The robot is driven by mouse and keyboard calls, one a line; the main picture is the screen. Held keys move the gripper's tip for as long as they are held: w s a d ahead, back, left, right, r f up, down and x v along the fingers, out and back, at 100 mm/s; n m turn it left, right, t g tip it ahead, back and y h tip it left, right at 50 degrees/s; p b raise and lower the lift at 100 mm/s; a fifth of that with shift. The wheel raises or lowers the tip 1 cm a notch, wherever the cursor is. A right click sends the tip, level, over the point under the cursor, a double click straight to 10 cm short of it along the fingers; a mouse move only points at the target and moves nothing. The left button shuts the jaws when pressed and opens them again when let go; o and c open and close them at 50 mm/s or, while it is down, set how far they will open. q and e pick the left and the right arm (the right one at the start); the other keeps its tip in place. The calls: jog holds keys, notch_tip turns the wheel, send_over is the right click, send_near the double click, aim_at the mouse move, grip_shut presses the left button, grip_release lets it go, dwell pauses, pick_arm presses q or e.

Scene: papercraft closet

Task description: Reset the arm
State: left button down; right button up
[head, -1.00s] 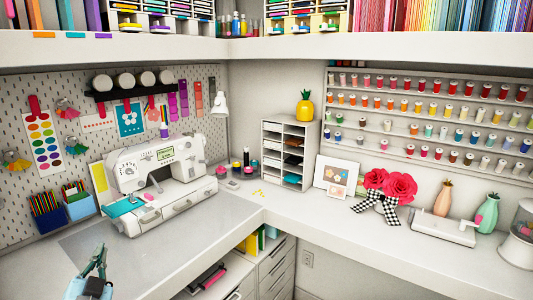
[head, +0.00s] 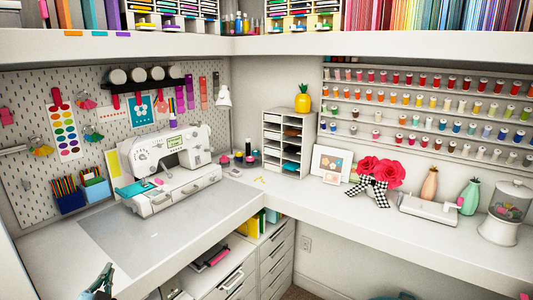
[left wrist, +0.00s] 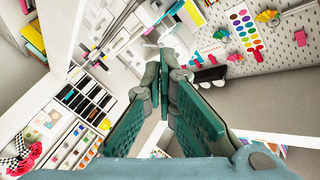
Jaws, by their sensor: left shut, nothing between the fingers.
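My left gripper (head: 103,272) shows at the bottom left edge of the head view, in front of the desk, with only its teal tips in the picture. In the left wrist view the two teal fingers (left wrist: 163,72) meet at their tips, with nothing between them. The gripper is apart from the sewing machine (head: 170,170) and from everything else on the desk. My right gripper does not show in either view.
The corner desk (head: 330,210) has a bare front left part. A small shelf unit (head: 287,142), red flowers (head: 380,172) and a white-based jar (head: 506,212) stand along the back and right. Drawers (head: 276,262) are below. An overhead shelf (head: 280,46) crosses the top.

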pick_arm(q)
jog(key=s+d+f+n+g+h, duration=0.1)
jog(key=s+f+g, duration=0.3)
jog(key=f, duration=0.7)
jog(key=s+f+g, duration=0.1)
jog(key=s+f, duration=0.6)
jog(key=f, duration=0.5)
jog(key=s+d+f+n+g+h, duration=0.1)
jog(key=s+f+g, duration=0.3)
jog(key=f, duration=0.7)
jog(key=s+d+f+g, duration=0.2)
jog(key=s+f, duration=0.3)
jog(key=s, duration=0.6)
jog(key=s+d+f+n+g+h, duration=0.1)
jog(key=s+d+f, duration=0.4)
jog(key=s, duration=0.7)
jog(key=s+d+f+n+g+h, duration=0.1)
jog(key=s+d+f+g, duration=0.2)
jog(key=s, duration=0.9)
notch_tip(320, 180, down, 3)
jog(key=shift+s+d+r, duration=0.15)
jog(key=shift+d, duration=0.6)
